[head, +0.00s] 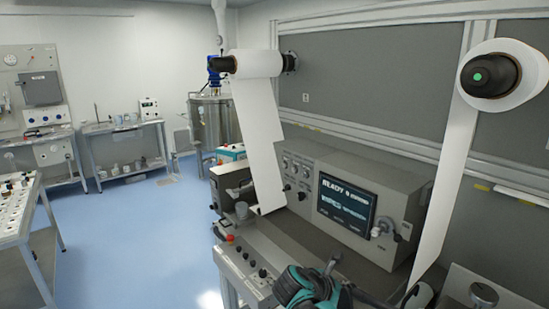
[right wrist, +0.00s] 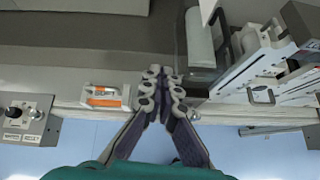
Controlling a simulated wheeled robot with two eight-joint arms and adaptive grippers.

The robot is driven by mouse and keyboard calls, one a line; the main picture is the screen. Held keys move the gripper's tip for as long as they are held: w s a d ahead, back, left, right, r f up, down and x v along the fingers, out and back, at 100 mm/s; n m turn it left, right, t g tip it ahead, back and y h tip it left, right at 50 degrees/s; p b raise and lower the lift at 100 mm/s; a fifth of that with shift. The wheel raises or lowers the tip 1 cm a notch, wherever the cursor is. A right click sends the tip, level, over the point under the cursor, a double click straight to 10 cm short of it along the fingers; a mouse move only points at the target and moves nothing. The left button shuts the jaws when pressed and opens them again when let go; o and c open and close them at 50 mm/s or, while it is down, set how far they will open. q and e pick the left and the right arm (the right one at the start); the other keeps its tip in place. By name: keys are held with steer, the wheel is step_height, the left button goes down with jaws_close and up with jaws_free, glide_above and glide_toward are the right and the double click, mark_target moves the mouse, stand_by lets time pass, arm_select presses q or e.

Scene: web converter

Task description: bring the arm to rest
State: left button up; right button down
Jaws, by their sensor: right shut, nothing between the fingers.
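My right gripper (right wrist: 161,78) shows in the right wrist view with its fingertips drawn together. Nothing is between the fingers. It hangs over the front edge of the machine bench, apart from the things on it. In the head view a teal and dark part of my arm shows at the bottom, in front of the machine; I cannot make out the fingertips there. My left gripper is not in view.
The web converter has a READY screen (head: 346,204), a white roll (head: 258,64) at left and another roll at right, with webs hanging down. An orange-and-white tool (right wrist: 104,97) lies on the edge; a control box (right wrist: 27,118) sits left. Blue floor is clear.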

steer(key=s+a+f+m+y+b, duration=0.1)
steer(key=s+f+m+y+b, duration=0.2)
steer(key=s+f+m, duration=0.3)
steer(key=s+a+f+m+y+b, duration=0.1)
steer(key=s+f+m+y+b, duration=0.2)
steer(key=s+m, duration=1.1)
step_height(320, 180, down, 4)
steer(key=m+y, duration=0.2)
steer(key=m, duration=0.2)
steer(key=shift+s+a+t+y, duration=0.25)
steer(key=shift+s+t+y, duration=0.05)
steer(key=shift+t+y, duration=0.1)
